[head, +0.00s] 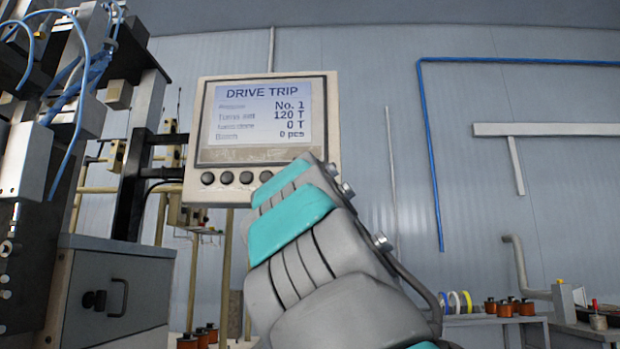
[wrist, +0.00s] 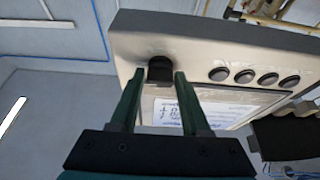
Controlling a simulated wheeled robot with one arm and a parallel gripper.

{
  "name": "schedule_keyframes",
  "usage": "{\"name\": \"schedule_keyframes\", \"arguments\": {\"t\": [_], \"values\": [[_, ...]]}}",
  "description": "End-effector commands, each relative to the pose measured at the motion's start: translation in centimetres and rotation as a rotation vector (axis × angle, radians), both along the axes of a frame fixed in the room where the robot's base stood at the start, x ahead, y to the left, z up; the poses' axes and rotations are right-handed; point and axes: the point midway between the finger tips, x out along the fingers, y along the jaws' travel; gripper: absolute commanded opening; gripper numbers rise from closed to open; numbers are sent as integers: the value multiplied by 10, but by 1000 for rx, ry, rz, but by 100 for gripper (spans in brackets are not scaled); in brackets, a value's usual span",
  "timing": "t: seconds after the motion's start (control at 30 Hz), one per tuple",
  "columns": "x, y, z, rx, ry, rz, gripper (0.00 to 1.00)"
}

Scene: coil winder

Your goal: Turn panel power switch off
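The control panel (head: 196,165) is a beige box with a lit screen (head: 255,118) headed "DRIVE TRIP" and a row of dark round buttons below it. In the wrist view the panel (wrist: 190,38) appears upside down. A black knob-like switch (wrist: 160,66) sits at the end of its button row. My gripper (wrist: 160,75) has its two green fingers apart, one on each side of the black switch. A small gap seems to show beside the switch; contact is unclear. In the head view my arm hides the switch and my fingers.
Several dark round buttons (wrist: 243,75) run beside the switch, close to my finger. Machine frames with blue hoses (head: 75,90) and a grey drawer box (head: 110,290) stand at left. A bench (head: 490,319) with orange spools is at lower right.

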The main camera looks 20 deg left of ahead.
Motion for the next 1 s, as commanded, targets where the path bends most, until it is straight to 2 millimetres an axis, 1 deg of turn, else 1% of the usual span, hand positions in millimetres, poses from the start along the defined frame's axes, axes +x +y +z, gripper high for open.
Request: {"name": "schedule_keyframes", "arguments": {"t": [0.03, 0.3, 0.4, 0.77, 1.0], "values": [[0, 0, 0, 0, 0, 0, 40], [0, 0, 0, 0, 0, 0, 9], [0, 0, 0, 0, 0, 0, 0], [0, -1, 0, -15, -1, -2, 0], [0, -1, 1, -87, -20, 0, 0]]}}
